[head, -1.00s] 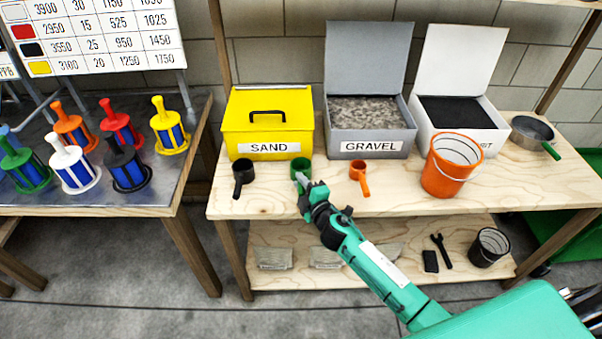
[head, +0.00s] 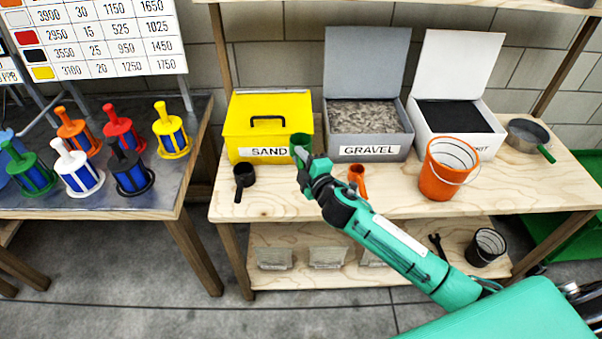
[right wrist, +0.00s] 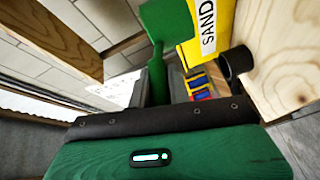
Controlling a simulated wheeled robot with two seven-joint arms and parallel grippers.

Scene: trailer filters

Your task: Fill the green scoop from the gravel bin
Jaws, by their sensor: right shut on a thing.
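The green scoop (head: 299,141) is held up in front of the right end of the yellow sand bin's label. My right gripper (head: 308,162) is shut on its handle. In the right wrist view the scoop (right wrist: 166,22) stands out ahead of the gripper, its handle (right wrist: 157,78) running down to the jaws. I cannot see into its bowl. The grey gravel bin (head: 332,117) stands to the right of the scoop, with its lid open and grey gravel (head: 365,113) inside. My left gripper is not in view.
The yellow sand bin (head: 250,131) is shut. A white open bin (head: 486,141) holds dark material. A black scoop (head: 243,173), an orange scoop (head: 357,172), an orange bucket (head: 442,178) and a pan (head: 524,132) stand on the bench. Several filters stand on the left table.

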